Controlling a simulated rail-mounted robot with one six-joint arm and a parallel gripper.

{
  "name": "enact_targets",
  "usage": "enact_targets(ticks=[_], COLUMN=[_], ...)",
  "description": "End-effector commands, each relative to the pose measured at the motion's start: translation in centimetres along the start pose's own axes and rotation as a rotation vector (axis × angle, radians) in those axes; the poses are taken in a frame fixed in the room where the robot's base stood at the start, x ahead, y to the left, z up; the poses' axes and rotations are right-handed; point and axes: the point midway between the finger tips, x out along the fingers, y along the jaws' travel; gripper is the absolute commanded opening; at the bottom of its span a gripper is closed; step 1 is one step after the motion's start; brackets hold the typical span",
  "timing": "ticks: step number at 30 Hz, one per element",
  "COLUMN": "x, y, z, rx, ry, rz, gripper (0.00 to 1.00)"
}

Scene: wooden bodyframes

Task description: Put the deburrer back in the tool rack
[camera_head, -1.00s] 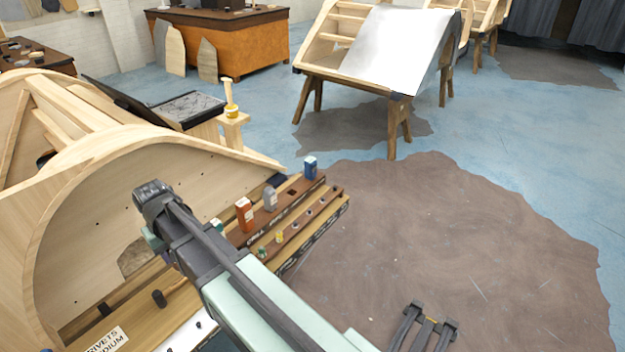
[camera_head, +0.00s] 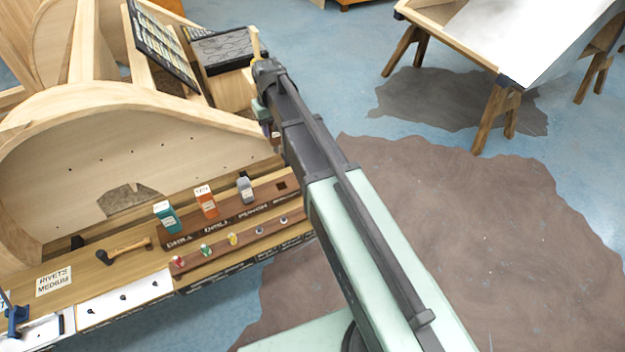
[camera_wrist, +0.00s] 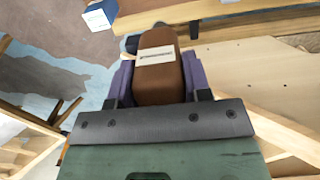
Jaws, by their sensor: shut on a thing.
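My gripper (camera_wrist: 158,72) is shut on a brown block-shaped tool with a white label, which I take to be the deburrer (camera_wrist: 157,55); the label is too small to read. In the head view my gripper (camera_head: 271,132) is mostly hidden behind my arm, near the rack's far right end, and the held tool is not clear there. The brown tool rack (camera_head: 218,226) holds a teal, an orange and a grey tool. An empty square slot (camera_head: 282,185) shows to the right of the grey one. A blue and white tool (camera_wrist: 100,15) shows in the wrist view.
A lower strip (camera_head: 240,241) with small coloured pieces runs along the rack's front. A hammer (camera_head: 124,250) lies to its left on the bench. A curved wooden frame (camera_head: 95,150) rises behind. Open floor (camera_head: 470,240) lies to the right.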

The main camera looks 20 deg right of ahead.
Motion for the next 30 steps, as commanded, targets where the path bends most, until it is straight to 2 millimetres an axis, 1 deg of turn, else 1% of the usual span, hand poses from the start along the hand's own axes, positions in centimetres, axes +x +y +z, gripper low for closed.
enact_targets(ticks=[5,8,11,14,15,17,18,21,24,28,29,30], x=[0.1,1.2,3.8,7.5,9.0,11.1,12.5,15.3,16.3,16.0,16.3,17.0], y=[-0.1,0.0,0.0,0.0,0.0,0.0,0.0,0.0,0.0,0.0,0.0,0.0], z=[0.0,0.0,0.0,0.0,-0.1,-0.1,-0.1,-0.1,-0.1,-0.1,-0.1,-0.1], rx=[-0.022,-0.022,-0.021,-0.021,-0.021,-0.021,-0.021,-0.021,-0.021,-0.021,-0.021,-0.021], ry=[0.0,0.0,0.0,0.0,0.0,0.0,0.0,0.0,0.0,0.0,0.0,0.0], rz=[0.0,0.0,0.0,0.0,0.0,0.0,0.0,0.0,0.0,0.0,0.0,0.0], gripper=[0.11,0.11,0.11,0.11,0.11,0.11,0.11,0.11,0.11,0.11,0.11,0.11])
